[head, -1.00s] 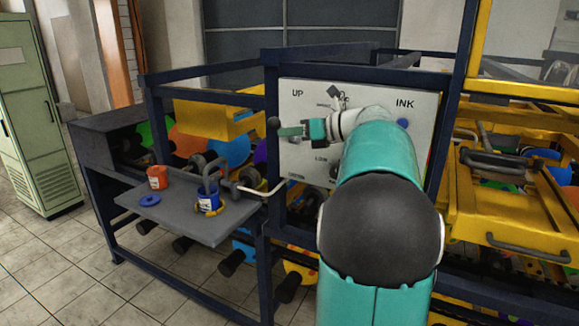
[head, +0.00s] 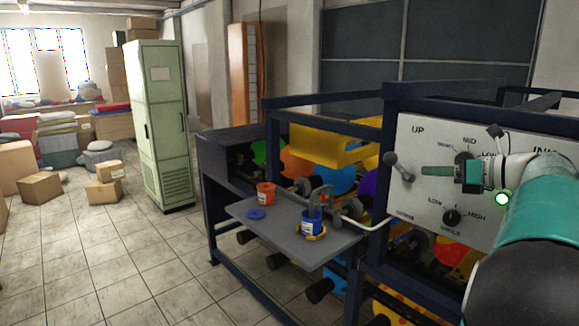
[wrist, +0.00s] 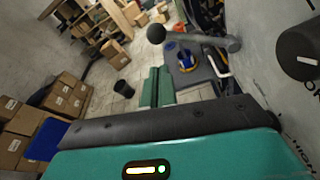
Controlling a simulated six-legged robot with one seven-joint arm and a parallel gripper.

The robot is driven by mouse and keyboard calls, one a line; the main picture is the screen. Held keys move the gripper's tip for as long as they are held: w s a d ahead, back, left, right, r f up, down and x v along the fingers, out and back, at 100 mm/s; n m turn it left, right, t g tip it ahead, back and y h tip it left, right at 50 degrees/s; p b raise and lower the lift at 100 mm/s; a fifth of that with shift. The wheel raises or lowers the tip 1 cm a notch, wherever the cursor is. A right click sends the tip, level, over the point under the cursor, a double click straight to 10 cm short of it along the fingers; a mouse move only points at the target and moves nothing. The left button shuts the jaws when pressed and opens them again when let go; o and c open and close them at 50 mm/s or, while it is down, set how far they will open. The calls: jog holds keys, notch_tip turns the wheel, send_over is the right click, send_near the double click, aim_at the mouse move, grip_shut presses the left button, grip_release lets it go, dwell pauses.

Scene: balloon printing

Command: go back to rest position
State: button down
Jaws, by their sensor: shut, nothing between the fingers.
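My gripper (head: 437,171) is teal and shut, with nothing between its fingers. In the head view it points left, in front of the white control panel (head: 425,136). Its shut fingers also show in the wrist view (wrist: 157,88). A lever with a dark ball knob (head: 391,159) on the panel is just left of the fingertips; in the wrist view the lever (wrist: 190,38) lies beyond the fingers. A dial (head: 452,217) labelled LOW and HIGH is below the gripper. A lit white-green button (head: 502,198) is beside my wrist. My arm covers the panel's right part.
A grey shelf (head: 275,228) holds an orange pot (head: 265,194), a blue pot (head: 311,224) and a blue lid (head: 256,214). Dark blue machine frame bars (head: 380,190) stand close by. A green cabinet (head: 160,125) and boxes (head: 40,188) are at left. Tiled floor (head: 130,262) is open between.

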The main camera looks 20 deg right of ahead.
jog(key=a+f+n+g, duration=0.2)
jog(key=a+f+n, duration=0.15)
jog(key=a, duration=0.45)
jog(key=s+a+f+n+g, duration=0.1)
jog(key=a+f+n+g, duration=0.1)
jog(key=a+n, duration=0.45)
jog(key=a+f+n+g, duration=0.3)
jog(key=a, duration=0.7)
jog(key=s+a+f+n+g+h, duration=0.1)
jog(key=s+a+f+n+h, duration=0.5)
jog(key=s+a+f+n, duration=0.7)
jog(key=s+n, duration=0.1)
jog(key=n, duration=0.7)
jog(key=shift+a+f+g, duration=0.15)
jog(key=shift+a+g, duration=0.15)
jog(key=shift+a, duration=0.1)
jog(key=shift+s+d, duration=0.1)
jog(key=shift+d, duration=0.05)
